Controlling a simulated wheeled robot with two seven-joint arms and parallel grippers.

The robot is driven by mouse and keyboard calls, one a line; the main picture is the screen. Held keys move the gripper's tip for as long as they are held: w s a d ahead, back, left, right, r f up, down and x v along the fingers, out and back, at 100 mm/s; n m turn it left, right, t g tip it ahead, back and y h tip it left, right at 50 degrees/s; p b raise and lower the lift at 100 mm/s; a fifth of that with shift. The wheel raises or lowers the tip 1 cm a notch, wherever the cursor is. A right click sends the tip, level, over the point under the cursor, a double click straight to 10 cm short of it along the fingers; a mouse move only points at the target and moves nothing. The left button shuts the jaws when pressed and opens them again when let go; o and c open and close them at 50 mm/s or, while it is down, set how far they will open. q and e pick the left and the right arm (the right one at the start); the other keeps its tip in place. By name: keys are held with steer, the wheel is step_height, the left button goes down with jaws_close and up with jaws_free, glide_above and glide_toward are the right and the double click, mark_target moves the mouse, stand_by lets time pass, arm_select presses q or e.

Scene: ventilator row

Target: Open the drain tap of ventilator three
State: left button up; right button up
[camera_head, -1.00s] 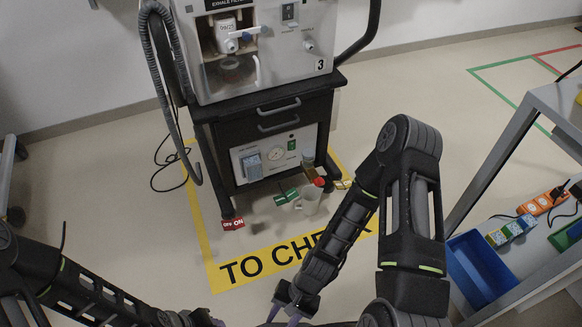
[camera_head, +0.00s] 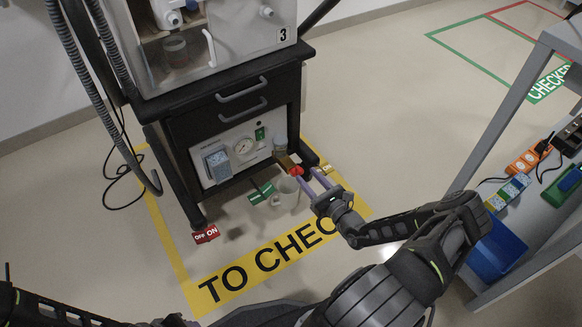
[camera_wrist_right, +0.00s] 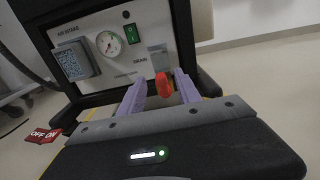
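Ventilator three (camera_head: 238,45), marked with a 3, stands on a black two-drawer cart. Low on the cart's front right is the drain tap, with a red handle (camera_head: 296,170) and a brownish body. My right gripper (camera_head: 310,177) is open, its two purple fingers reaching toward the tap from the right. In the right wrist view the red handle (camera_wrist_right: 163,86) shows between the open fingers (camera_wrist_right: 160,90), with a visible gap on the left side. Whether a finger touches it I cannot tell. Of my left arm only part shows at the bottom left; its fingers cannot be made out.
A pale cup (camera_head: 284,192) stands on the floor below the tap. The lower panel (camera_head: 235,150) has a gauge and a green switch. A red OFF/ON tag (camera_head: 205,235) is at the left caster. A grey bench (camera_head: 520,120) with a blue bin (camera_head: 497,250) stands right.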

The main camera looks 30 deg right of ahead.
mark_target(298, 169)
steer(key=shift+d+f, duration=0.1)
steer(key=shift+f, duration=0.45)
arm_select(q)
steer(key=shift+f, duration=0.45)
arm_select(e)
steer(key=shift+r, duration=0.1)
steer(key=w+b, duration=0.3)
steer(key=w, duration=0.3)
steer(key=shift+w, duration=0.85)
arm_select(q)
steer(key=f, duration=0.3)
steer(key=shift+w, duration=0.2)
arm_select(e)
jaws_close()
